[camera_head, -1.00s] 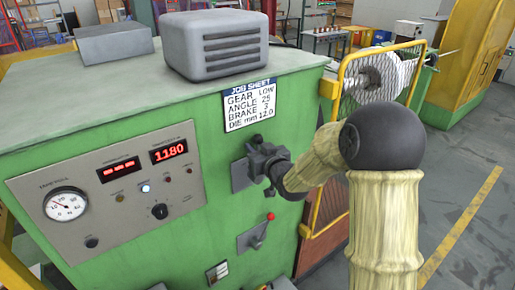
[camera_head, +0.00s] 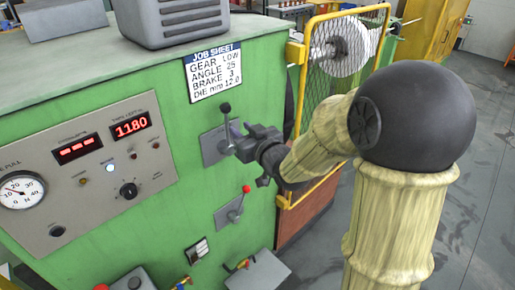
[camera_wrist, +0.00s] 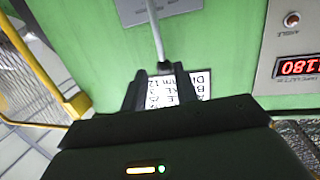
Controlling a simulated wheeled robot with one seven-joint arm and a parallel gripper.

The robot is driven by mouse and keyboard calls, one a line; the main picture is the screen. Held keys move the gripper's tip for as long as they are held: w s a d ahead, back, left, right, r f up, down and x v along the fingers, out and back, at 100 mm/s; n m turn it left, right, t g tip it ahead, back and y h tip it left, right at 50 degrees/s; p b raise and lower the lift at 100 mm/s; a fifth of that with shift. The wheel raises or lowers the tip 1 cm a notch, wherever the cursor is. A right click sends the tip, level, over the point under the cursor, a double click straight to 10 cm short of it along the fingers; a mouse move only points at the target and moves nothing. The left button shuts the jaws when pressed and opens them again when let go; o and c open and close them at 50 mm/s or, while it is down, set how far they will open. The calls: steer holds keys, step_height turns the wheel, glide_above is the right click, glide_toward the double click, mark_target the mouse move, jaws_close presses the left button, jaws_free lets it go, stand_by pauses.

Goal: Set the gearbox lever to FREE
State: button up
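A black-knobbed lever (camera_head: 226,119) stands on a grey plate below the job sheet on the green cabinet. A red-knobbed lever (camera_head: 239,201) on another grey plate is lower down. No readable label names either as the gearbox lever. My gripper (camera_head: 236,141) is at the black-knobbed lever, just below its knob. In the wrist view my gripper's fingers (camera_wrist: 160,90) are apart, with the job sheet showing between them.
The job sheet (camera_head: 214,72) reads GEAR LOW. An instrument panel (camera_head: 93,165) with a dial and a red 1180 display is at left. A yellow mesh guard (camera_head: 337,62) stands right of the cabinet. Grey floor (camera_head: 488,180) is clear at far right.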

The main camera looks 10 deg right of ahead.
steer(key=b+v, duration=0.1)
steer(key=v, duration=0.6)
steer(key=shift+s, duration=0.4)
steer(key=shift+d, duration=0.1)
steer(key=s+d+f+m+g+h, duration=0.25)
steer(key=d+f+g+h, duration=0.3)
steer(key=f, duration=0.45)
steer(key=s+d+f+m+g+h, duration=0.1)
steer(key=s+d+f+m+g, duration=0.1)
steer(key=s+f+g, duration=0.5)
steer(key=s+d, duration=0.1)
steer(key=s, duration=0.3)
steer(key=shift+s+f, duration=0.35)
steer(key=shift+s, duration=0.05)
steer(key=shift+w+m+h, duration=0.1)
steer(key=shift+m+h, duration=0.15)
